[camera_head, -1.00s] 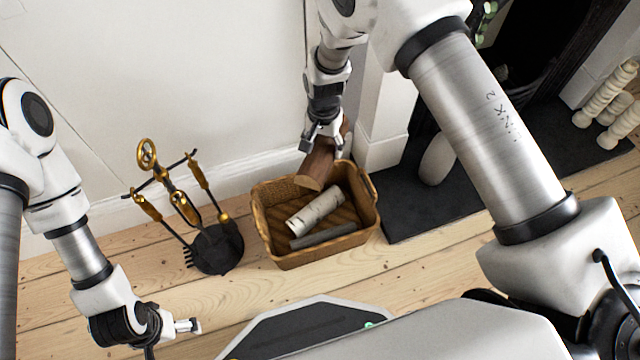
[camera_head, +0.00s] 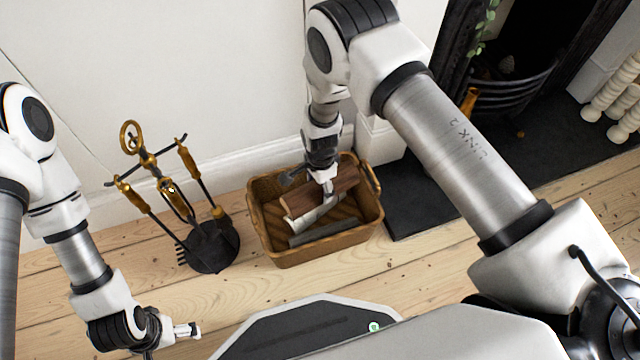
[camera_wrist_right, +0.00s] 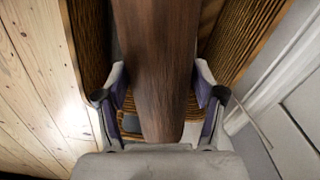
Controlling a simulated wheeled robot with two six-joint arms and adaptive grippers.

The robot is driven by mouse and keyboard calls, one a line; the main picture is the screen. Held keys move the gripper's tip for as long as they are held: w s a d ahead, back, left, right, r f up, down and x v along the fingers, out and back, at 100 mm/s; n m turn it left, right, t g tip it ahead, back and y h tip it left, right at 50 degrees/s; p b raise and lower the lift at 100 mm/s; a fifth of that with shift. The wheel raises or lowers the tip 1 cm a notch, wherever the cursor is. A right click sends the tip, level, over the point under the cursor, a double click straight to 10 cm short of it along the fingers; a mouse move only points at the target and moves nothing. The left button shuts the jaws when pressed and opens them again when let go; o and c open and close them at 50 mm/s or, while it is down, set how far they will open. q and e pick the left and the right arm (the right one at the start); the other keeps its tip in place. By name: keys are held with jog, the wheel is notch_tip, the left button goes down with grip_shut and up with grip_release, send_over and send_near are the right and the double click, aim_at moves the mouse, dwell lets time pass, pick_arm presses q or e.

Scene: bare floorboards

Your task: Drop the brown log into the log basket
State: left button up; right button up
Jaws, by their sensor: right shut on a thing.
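The brown log (camera_head: 336,188) is in my right gripper (camera_head: 327,184), over the wicker log basket (camera_head: 318,256). In the right wrist view the log (camera_wrist_right: 158,75) lies between the two fingers of the right gripper (camera_wrist_right: 160,95), with basket walls on both sides. The log lies across the basket, over a pale birch log (camera_head: 312,216); I cannot tell whether they touch. A dark grey log (camera_head: 320,233) lies in the basket's near part. My left gripper (camera_head: 190,330) is at the lower left, far from the basket; its finger opening does not show clearly.
A fireplace tool stand (camera_head: 208,245) with brass-handled tools stands on the floor left of the basket. The white wall (camera_head: 200,80) is close behind. A dark hearth slab (camera_head: 425,205) lies to the right. Floorboards in front are bare.

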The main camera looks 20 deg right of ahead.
jog(key=shift+r, duration=0.1)
jog(key=o, duration=1.6)
notch_tip(320, 180, up, 12)
